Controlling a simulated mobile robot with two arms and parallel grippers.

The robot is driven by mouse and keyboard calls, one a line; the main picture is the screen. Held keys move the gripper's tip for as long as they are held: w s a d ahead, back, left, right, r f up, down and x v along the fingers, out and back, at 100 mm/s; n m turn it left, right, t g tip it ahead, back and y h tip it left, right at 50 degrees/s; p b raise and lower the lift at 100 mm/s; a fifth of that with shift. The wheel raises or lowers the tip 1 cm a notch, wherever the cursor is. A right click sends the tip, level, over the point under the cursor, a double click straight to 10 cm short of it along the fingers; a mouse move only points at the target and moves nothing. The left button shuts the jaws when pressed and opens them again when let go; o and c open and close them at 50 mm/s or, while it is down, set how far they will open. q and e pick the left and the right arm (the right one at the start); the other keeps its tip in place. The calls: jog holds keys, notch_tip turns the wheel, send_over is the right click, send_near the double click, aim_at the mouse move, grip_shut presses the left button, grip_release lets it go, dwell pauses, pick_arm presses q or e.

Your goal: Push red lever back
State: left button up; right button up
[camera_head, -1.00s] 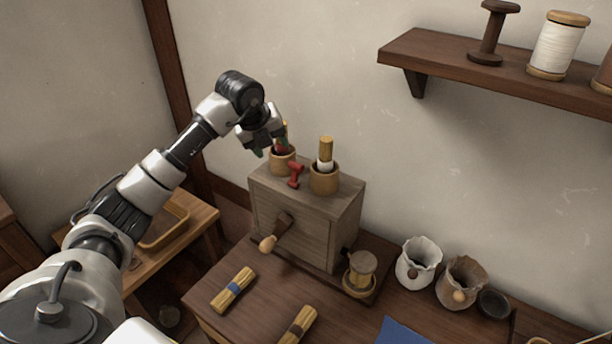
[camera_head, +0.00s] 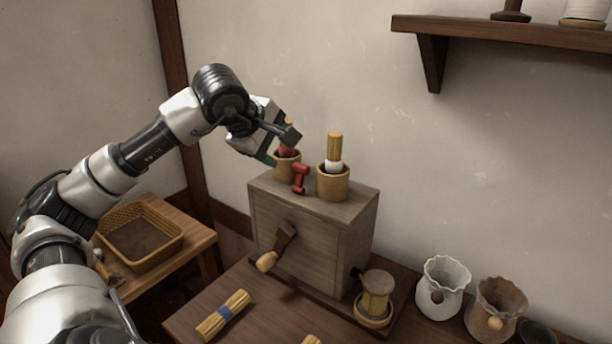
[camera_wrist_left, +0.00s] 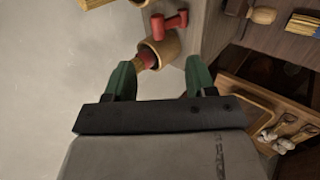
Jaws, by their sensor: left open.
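The red lever (camera_head: 300,178) stands on top of the wooden box (camera_head: 350,203), between two round cups. It also shows near the top of the left wrist view (camera_wrist_left: 169,22). My left gripper (camera_head: 281,147) is open at the left cup (camera_head: 288,170). In the left wrist view its green fingertips (camera_wrist_left: 159,74) are apart, on either side of the red-banded bundle (camera_wrist_left: 148,60) in that cup. Whether they touch the bundle I cannot tell. The lever lies beyond the fingertips and outside them. My right gripper is not in view.
The right cup (camera_head: 333,186) holds a yellow-and-white bundle, close to the lever. A crank handle (camera_head: 267,261) sticks out of the box front. A wall shelf (camera_head: 500,29) hangs at upper right. A basket (camera_head: 172,254) stands on the low table at left.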

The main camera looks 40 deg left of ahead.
aim_at(298, 168)
pick_arm(q)
jog(key=p+x, duration=0.1)
jog(key=x, duration=0.4)
jog(key=shift+w+f, duration=0.25)
jog(key=shift+w, duration=0.05)
jog(key=x, duration=0.3)
jog(key=shift+w+a+f, duration=0.1)
jog(key=shift+w+f, duration=0.1)
jog(key=shift+f, duration=0.1)
jog(key=shift+w+f, duration=0.35)
jog(key=shift+f, duration=0.05)
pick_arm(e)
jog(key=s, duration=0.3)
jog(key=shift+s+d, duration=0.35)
